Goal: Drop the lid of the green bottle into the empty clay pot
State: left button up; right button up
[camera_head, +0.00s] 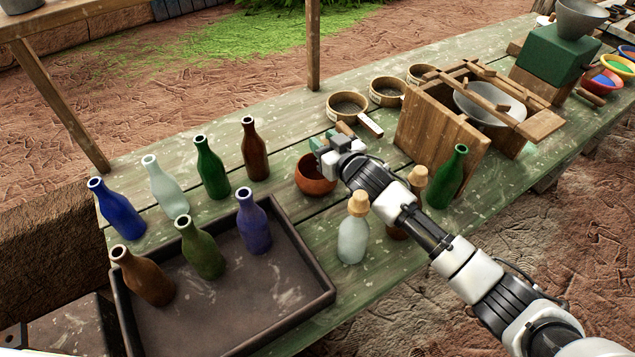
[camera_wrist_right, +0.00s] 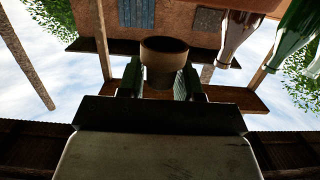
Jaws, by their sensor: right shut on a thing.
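The small reddish clay pot (camera_head: 316,181) stands on the green table, and its visible inside looks dark and empty. The green bottle (camera_head: 447,180) stands uncapped at the right, beyond my right arm. My right gripper (camera_head: 326,148) is over the back right of the pot's rim, partly hiding its opening. In the right wrist view my right gripper (camera_wrist_right: 160,82) is shut on a brown, tapered lid (camera_wrist_right: 163,58) between its green fingers. My left gripper is not in view.
A clear bottle (camera_head: 353,236) and a brown bottle with tan lids stand near my right arm. Several open bottles and a dark tray (camera_head: 225,326) are at the left. Sieves (camera_head: 347,106) and a wooden box (camera_head: 428,130) stand behind.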

jog(key=o, duration=1)
jog(key=shift+o, duration=0.2)
jog(key=shift+s, duration=0.1)
jog(key=v, duration=0.7)
jog(key=shift+d, duration=0.15)
jog(key=shift+s+r, duration=0.1)
